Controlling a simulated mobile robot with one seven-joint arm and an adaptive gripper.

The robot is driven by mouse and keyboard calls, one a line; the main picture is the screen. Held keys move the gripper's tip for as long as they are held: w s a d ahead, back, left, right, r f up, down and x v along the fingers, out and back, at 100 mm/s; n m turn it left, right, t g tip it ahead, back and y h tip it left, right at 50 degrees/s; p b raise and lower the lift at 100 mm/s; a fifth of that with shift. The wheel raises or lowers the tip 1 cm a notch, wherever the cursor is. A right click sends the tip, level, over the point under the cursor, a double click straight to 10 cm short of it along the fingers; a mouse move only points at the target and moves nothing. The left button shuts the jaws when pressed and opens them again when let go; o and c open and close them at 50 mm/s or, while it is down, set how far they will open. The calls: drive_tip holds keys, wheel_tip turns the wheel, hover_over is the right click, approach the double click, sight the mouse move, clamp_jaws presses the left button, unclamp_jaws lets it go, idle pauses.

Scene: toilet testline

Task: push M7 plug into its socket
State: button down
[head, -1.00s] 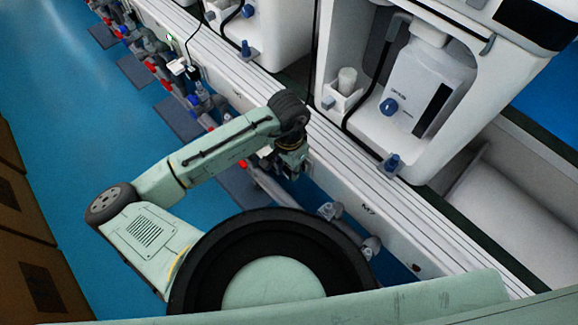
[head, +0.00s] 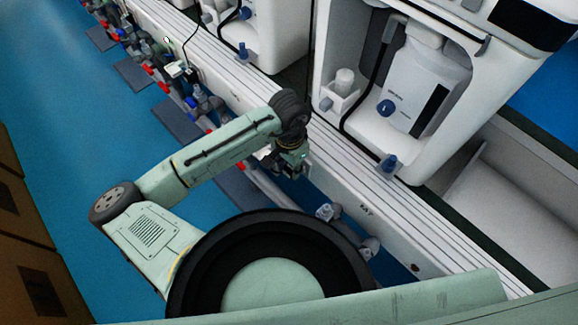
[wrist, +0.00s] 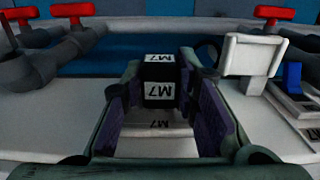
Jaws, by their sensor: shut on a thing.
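The M7 plug (wrist: 158,92) is a black block with white M7 labels. In the wrist view it sits between the two dark fingers of my gripper (wrist: 164,105), which is shut on it. In the head view my gripper (head: 290,168) hangs at the front edge of the white line, and the plug is too small to make out there. I cannot tell a socket opening in either view; the plug and fingers cover the spot in front of them.
A white block with a black cable (wrist: 248,55) and a blue part (wrist: 292,75) stand right of my gripper. Pipes with red handles (wrist: 72,10) run behind. In the head view a white testing station (head: 425,90) stands beyond the rail; blue floor (head: 60,100) lies open at left.

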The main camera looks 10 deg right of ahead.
drive_tip(key=shift+d, duration=0.1)
drive_tip(key=c, duration=1.2)
unclamp_jaws()
drive_tip(key=shift+r, duration=0.1)
wheel_tip(320, 180, up, 12)
drive_tip(key=shift+w+f, duration=0.1)
